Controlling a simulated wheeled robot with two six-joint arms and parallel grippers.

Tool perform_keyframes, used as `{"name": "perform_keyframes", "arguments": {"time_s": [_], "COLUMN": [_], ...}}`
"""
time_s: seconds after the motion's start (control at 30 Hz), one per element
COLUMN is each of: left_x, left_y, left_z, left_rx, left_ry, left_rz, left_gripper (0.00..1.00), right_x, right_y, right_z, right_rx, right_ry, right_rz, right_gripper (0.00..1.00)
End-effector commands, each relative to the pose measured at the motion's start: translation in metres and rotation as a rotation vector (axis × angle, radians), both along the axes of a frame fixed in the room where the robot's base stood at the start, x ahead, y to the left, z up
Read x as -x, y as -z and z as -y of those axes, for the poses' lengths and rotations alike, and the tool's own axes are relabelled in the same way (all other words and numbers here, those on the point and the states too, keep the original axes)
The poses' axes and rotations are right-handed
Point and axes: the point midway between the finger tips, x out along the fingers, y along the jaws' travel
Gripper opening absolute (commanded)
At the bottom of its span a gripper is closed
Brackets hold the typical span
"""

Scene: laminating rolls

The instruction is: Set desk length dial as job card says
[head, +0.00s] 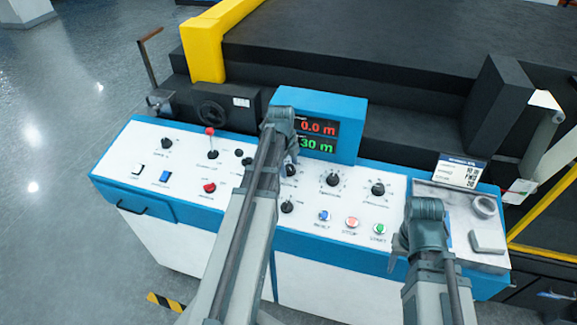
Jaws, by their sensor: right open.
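The control desk (240,215) has several black dials on its white top, with labels too small to read. One dial (291,170) sits just below the blue display box (268,103), beside my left wrist. Others are the dials (333,180) and (378,188) to its right and a lower dial (287,206). The display shows a red 0.0 m and a green 30 m. The job card (460,172) stands at the desk's right; its text is hard to read. My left gripper (292,154) is mostly hidden behind its wrist. My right gripper (398,247) is open, largely hidden by its arm.
Blue, red and green buttons (352,222) lie along the desk's front, left of my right arm. A red-knobbed lever (211,143) and red knob (210,187) are at left. A grey tray (440,195) is at right. The large black machine (370,50) stands behind.

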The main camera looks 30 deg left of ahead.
Motion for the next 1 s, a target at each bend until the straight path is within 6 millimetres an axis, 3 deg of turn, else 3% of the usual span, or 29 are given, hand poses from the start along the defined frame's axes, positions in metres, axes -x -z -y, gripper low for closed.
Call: {"name": "perform_keyframes", "arguments": {"time_s": [0.03,0.33,0.67,1.0], "left_x": [0.0000,0.0001,0.0002,0.0009], "left_y": [0.0000,0.0000,0.0001,0.0002], "left_z": [0.0000,-0.0001,-0.0001,0.0000], "left_rx": [0.000,0.000,0.005,0.042], "left_ry": [0.000,0.000,-0.027,-0.245], "left_rz": [0.000,0.000,0.002,0.011], "left_gripper": [0.55,0.01,0.00,0.00], "right_x": [0.0000,0.0000,0.0000,0.0001], "right_y": [0.0000,0.0000,0.0001,0.0008], "right_z": [0.0000,0.0000,0.0000,0.0000], "right_rx": [0.000,0.000,0.000,0.000], "right_ry": [0.000,0.000,0.000,0.000], "right_rz": [0.000,0.000,0.000,0.000], "right_gripper": [0.50,0.50,0.50,0.50]}}
